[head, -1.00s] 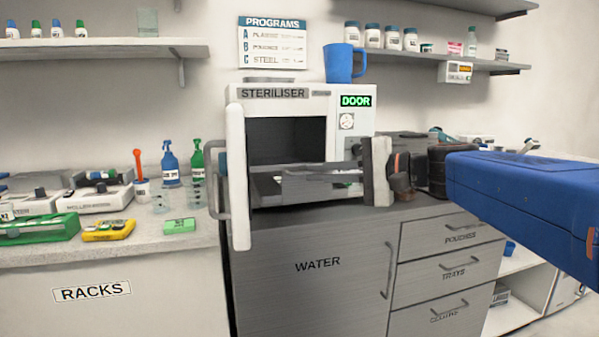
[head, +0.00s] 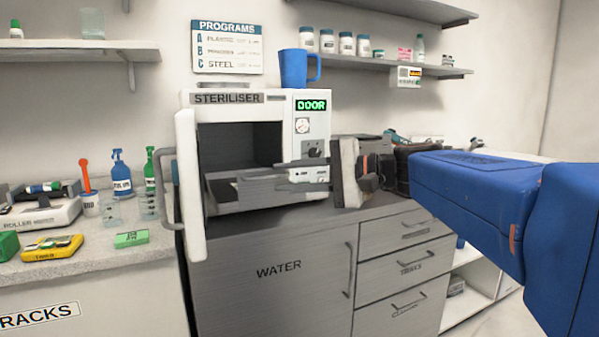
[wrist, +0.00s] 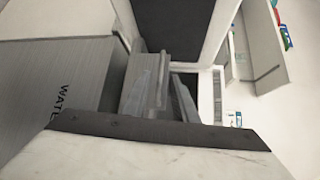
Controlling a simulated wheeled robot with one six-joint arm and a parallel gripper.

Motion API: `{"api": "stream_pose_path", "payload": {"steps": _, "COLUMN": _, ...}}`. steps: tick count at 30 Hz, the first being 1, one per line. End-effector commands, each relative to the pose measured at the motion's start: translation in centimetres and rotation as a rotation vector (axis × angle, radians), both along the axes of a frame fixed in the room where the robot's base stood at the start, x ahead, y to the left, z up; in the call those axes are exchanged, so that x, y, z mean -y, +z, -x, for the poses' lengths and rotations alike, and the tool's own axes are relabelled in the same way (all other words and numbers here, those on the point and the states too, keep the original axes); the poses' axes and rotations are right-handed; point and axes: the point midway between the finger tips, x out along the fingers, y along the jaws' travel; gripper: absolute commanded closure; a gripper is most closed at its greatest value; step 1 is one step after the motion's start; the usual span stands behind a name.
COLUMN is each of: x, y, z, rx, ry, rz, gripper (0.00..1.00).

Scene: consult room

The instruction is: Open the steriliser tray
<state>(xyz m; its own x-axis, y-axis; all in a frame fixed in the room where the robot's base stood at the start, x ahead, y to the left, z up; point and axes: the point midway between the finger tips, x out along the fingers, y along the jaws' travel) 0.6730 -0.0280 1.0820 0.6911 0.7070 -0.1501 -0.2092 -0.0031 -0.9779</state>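The steriliser (head: 228,98) stands on the grey cabinet, its white door (head: 190,185) swung open at the left. The grey steriliser tray (head: 240,197) shows low in the dark chamber opening; my fingers hide part of it. My gripper (head: 245,181) reaches in from the right, its fingers across the front of the opening near the tray. In the wrist view the fingers (wrist: 163,92) stand apart, with a grey edge beyond and between them. I cannot tell whether they touch the tray.
A blue jug (head: 293,69) stands on top of the steriliser. The left counter holds spray bottles, a green box (head: 131,239) and a yellow rack (head: 52,247). A dark box-like object stands right of the steriliser. The open door bounds the left side.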

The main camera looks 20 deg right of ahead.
Motion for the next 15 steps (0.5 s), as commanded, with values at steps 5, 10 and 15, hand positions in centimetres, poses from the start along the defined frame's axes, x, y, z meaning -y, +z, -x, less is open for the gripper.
{"api": "stream_pose_path", "payload": {"steps": 5, "x": 1.2, "y": 0.3, "z": 1.1, "rx": 0.001, "ry": -0.003, "rz": 0.0, "gripper": 0.74}}
{"api": "stream_pose_path", "payload": {"steps": 10, "x": 2.2, "y": 0.5, "z": 2.1, "rx": 0.001, "ry": -0.003, "rz": 0.0, "gripper": 0.74}}
{"api": "stream_pose_path", "payload": {"steps": 15, "x": 3.3, "y": 0.7, "z": 3.1, "rx": 0.001, "ry": -0.004, "rz": 0.0, "gripper": 0.74}}
